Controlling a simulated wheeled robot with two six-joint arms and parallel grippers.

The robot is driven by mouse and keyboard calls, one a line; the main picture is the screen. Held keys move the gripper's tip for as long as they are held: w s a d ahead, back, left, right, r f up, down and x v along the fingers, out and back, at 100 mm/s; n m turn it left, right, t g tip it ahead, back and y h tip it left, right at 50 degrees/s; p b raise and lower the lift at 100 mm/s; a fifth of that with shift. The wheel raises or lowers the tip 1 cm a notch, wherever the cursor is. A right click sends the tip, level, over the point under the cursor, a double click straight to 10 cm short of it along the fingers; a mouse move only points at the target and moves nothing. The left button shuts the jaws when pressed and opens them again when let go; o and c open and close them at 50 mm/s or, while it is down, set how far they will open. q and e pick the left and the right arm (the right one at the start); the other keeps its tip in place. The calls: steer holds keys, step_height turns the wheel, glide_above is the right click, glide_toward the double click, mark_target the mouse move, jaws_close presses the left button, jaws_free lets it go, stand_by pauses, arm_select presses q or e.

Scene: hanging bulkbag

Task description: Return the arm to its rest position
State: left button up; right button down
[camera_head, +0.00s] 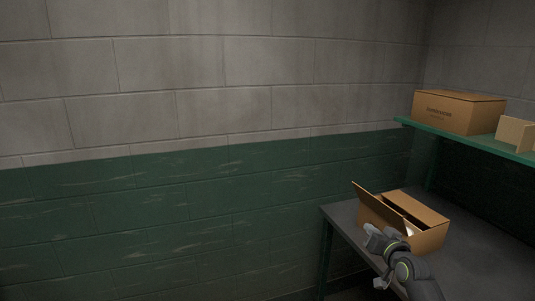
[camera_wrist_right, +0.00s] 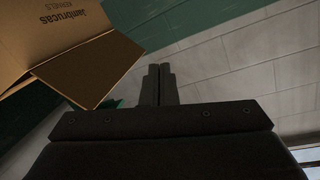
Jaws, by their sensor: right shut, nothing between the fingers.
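My right gripper (camera_head: 376,243) is in front of the open cardboard box in the head view, at the box's near left side. In the right wrist view its two fingers (camera_wrist_right: 158,84) are together with nothing between them. The right arm comes in from the bottom right of the head view. My left gripper is in neither view.
The open cardboard box (camera_head: 425,214) stands on a dark table (camera_head: 480,262), with a flap raised and something pale inside. The box's printed side and flap (camera_wrist_right: 90,70) show in the right wrist view. A closed carton (camera_head: 455,112) sits on a green shelf (camera_head: 413,124). Open floor room is not visible.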

steer(key=d+r+n+t+h, duration=0.3)
steer(key=d+r+n, duration=0.1)
steer(key=r+n, duration=0.15)
steer(key=s+d+f+g, duration=0.15)
steer(key=s+f, duration=0.35)
steer(key=f, duration=0.7)
steer(key=s+f+m+g+h, duration=0.1)
steer(key=s+f+g, duration=0.25)
steer(key=f, duration=0.85)
steer(key=s+d+f+g, duration=0.15)
steer(key=s+f, duration=0.35)
steer(key=f, duration=0.6)
steer(key=s+f+m+g, duration=0.1)
steer(key=s+f+g, duration=0.4)
steer(key=s+f, duration=1.35)
steer(key=s+a+f+g, duration=0.2)
steer(key=s+f, duration=0.1)
steer(key=s, duration=0.8)
steer(key=s+a+f+m+g, duration=0.1)
steer(key=s+f, duration=0.3)
steer(key=s, duration=0.8)
steer(key=s+a+f+g, duration=0.3)
steer(key=s+f, duration=0.1)
steer(key=s, duration=0.8)
steer(key=shift+g, duration=0.35)
steer(key=shift+s+m, duration=0.1)
steer(key=shift+m, duration=0.15)
